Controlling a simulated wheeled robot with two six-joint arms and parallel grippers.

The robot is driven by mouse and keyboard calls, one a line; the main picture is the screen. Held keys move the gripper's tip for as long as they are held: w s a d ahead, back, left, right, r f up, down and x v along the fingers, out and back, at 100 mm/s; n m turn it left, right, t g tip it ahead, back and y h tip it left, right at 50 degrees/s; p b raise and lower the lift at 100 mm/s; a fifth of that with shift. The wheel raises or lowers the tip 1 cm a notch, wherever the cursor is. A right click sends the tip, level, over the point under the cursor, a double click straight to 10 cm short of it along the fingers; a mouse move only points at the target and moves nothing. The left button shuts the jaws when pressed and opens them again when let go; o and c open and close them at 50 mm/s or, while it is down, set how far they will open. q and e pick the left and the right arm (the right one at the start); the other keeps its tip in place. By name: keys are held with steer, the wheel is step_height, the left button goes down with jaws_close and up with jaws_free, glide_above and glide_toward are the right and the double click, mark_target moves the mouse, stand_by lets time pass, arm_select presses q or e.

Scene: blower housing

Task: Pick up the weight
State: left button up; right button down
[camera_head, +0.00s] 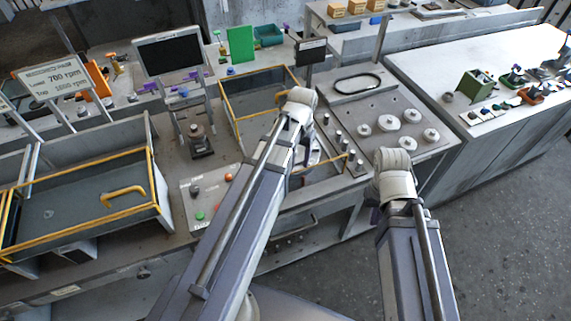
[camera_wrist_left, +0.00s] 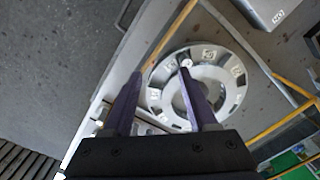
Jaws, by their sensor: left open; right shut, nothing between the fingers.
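My left gripper (camera_wrist_left: 161,74) is open in the left wrist view, its two purple fingers apart above a pale ring-shaped disc (camera_wrist_left: 238,76) with marked pads. A small pale round piece (camera_wrist_left: 186,63) shows by the right fingertip; I cannot tell if it is the weight or whether the finger touches it. In the head view my left gripper (camera_head: 304,154) hangs over the disc, mostly hidden by its arm. My right gripper (camera_head: 376,214) is shut and empty, mostly hidden behind its own wrist.
A grey panel with small dark knobs (camera_head: 340,141) and white round discs (camera_head: 411,115) lies right of the yellow-edged bay. A yellow-rimmed tray (camera_head: 75,205) stands at the left. A button panel (camera_head: 211,196) is left of my left arm. A white bench (camera_head: 480,75) stands at the right.

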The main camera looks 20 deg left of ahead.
arm_select(q)
steer(key=shift+n, duration=0.3)
steer(key=a, duration=0.1)
steer(key=w+a, duration=0.1)
steer(key=a, duration=0.1)
steer(key=w+a+r, duration=0.1)
steer(key=shift+a+r+p, duration=0.1)
steer(key=shift+a+p, duration=0.2)
steer(key=shift+a, duration=0.1)
steer(key=f+b, duration=0.5)
steer(key=s+f+b, duration=0.1)
steer(key=f+b, duration=0.2)
steer(key=shift+d, duration=0.15)
steer(key=shift+w+r, duration=0.1)
jaws_close()
